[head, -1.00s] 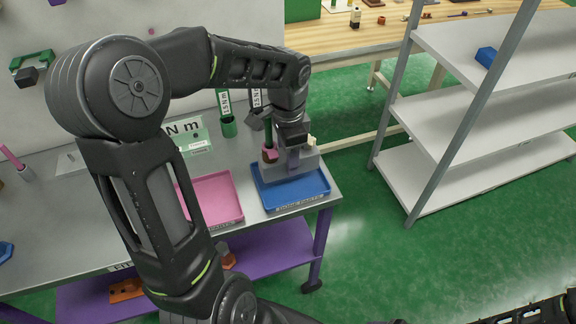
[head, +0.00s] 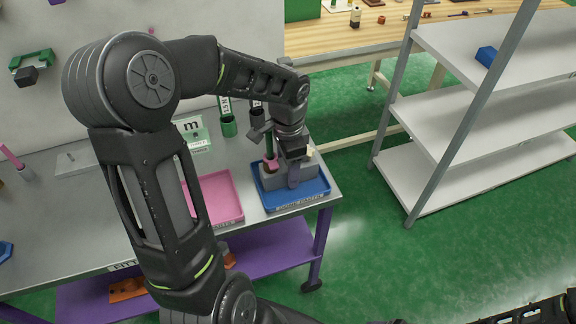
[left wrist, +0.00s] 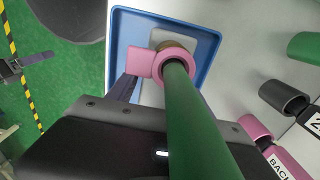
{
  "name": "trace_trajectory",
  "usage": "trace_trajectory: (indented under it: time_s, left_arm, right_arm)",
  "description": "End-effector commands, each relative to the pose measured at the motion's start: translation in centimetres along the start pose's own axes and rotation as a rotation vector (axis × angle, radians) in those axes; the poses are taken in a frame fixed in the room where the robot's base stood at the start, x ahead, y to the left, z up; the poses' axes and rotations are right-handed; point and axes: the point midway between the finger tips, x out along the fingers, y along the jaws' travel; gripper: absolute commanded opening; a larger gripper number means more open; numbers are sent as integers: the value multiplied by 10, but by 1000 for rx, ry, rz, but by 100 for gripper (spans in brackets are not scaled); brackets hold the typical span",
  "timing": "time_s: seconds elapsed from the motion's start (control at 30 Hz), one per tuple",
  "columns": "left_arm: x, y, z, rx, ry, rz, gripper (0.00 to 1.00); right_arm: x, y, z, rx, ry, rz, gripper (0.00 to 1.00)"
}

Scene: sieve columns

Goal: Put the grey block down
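The grey block (head: 272,178) is inside the blue tray (head: 323,188) at the right end of the grey table. My left gripper (head: 293,178) comes down over it, with a purple finger against its near face, and appears shut on it. A green rod with a pink ring-shaped end (head: 271,163) rises from the block. In the left wrist view, the green rod (left wrist: 195,120) and pink end (left wrist: 170,63) cover much of the block (left wrist: 205,45). I cannot tell whether the block's underside touches the tray floor.
A pink tray (head: 217,196) lies left of the blue tray. Dark green and black holders (head: 229,126) stand behind, near the wall. The table's right edge is close to the blue tray. A white shelf rack (head: 450,120) stands to the right, across green floor.

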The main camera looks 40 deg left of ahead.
Motion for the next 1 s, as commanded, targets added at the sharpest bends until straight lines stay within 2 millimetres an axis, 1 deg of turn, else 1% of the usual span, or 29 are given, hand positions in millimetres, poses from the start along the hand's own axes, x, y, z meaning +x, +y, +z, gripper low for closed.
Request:
trace_trajectory:
  time_s: [0.03,0.1,0.3,0.47,0.57,0.67,0.9,1.0]
  left_arm:
    - [0,0,0,0,0,0,64]
    - [0,0,0,0,0,0,67]
    - [0,0,0,0,0,0,67]
    - [-7,0,0,0,1,-1,67]
    - [-19,-1,-1,0,2,-3,67]
    - [-36,-1,-1,0,3,-4,67]
    - [-86,-1,-1,0,4,-4,67]
    - [-104,-1,0,-1,2,-3,67]
  right_arm:
    - [0,0,0,0,0,0,71]
    - [0,0,0,0,0,0,71]
    - [0,0,0,0,0,0,71]
    - [-2,-1,0,0,0,0,71]
    - [-2,-1,0,0,0,0,71]
    - [-3,-1,0,0,0,0,71]
    - [-3,-1,0,0,0,0,71]
    - [-3,-1,0,0,0,0,71]
